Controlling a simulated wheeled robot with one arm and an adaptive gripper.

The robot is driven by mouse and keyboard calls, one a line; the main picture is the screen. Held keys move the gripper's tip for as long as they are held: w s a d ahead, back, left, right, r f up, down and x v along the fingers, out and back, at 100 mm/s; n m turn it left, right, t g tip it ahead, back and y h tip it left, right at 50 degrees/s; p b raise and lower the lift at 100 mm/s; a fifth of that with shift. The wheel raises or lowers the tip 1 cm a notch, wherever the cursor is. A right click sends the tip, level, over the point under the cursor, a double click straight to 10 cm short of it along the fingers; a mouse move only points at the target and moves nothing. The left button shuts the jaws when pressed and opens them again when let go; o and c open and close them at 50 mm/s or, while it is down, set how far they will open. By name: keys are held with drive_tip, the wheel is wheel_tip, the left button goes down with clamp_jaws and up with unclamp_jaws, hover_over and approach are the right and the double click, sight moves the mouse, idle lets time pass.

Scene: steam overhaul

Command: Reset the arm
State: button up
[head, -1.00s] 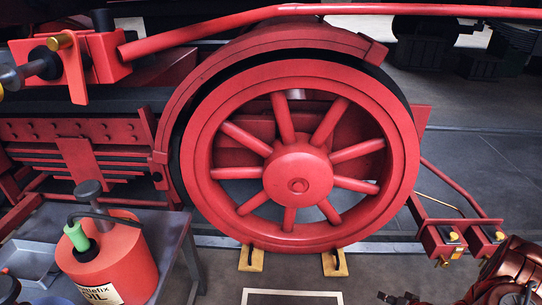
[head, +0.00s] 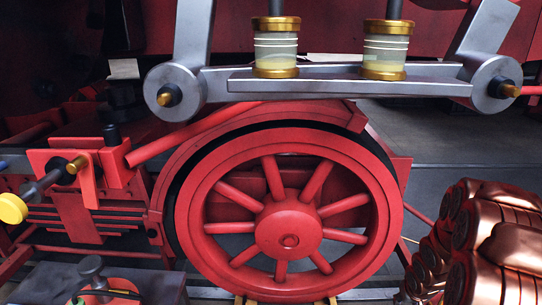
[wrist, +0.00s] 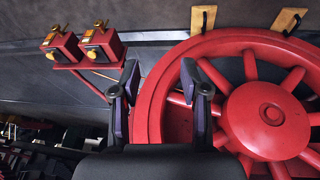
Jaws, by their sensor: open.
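My gripper (wrist: 159,80) shows in the wrist view, with two dark fingers and purple inner pads. The fingers stand apart with nothing between them. Behind them is the rim of a large red spoked wheel (wrist: 270,112), with its hub to the right of the fingers. The same wheel (head: 288,232) stands upright in the middle of the head view. I cannot make out the gripper's fingers in the head view.
Two red boxes with brass tops (wrist: 80,48) are left of the fingers. Two yellow blocks (wrist: 203,19) are by the wheel's edge. A grey bar with brass-ringed glass cups (head: 350,82) spans the top of the head view. A workbench (head: 160,285) is at lower left.

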drive_tip(key=s+a+r+g+p, duration=0.1)
drive_tip(key=s+a+r+p, duration=0.25)
drive_tip(key=r, duration=0.45)
drive_tip(key=s+a+r+g+p, duration=0.15)
drive_tip(key=s+a+r, duration=0.3)
drive_tip(key=r, duration=0.45)
drive_tip(key=s+a+r+g+p, duration=0.1)
drive_tip(key=s+a+r+p, duration=0.3)
drive_tip(key=r, duration=0.4)
drive_tip(key=s+a+r+n+g+y+p, duration=0.1)
drive_tip(key=s+a+r+p, duration=0.2)
drive_tip(key=s+a+r, duration=0.3)
drive_tip(key=s+a+r+g+y+p, duration=0.1)
drive_tip(key=s+a+r+p, duration=0.2)
drive_tip(key=s+a+r, duration=0.4)
drive_tip(key=s+r, duration=0.1)
drive_tip(key=s, duration=0.3)
drive_tip(key=shift+s+a+n, duration=0.3)
drive_tip(key=shift+n, duration=0.1)
drive_tip(key=shift+s, duration=0.1)
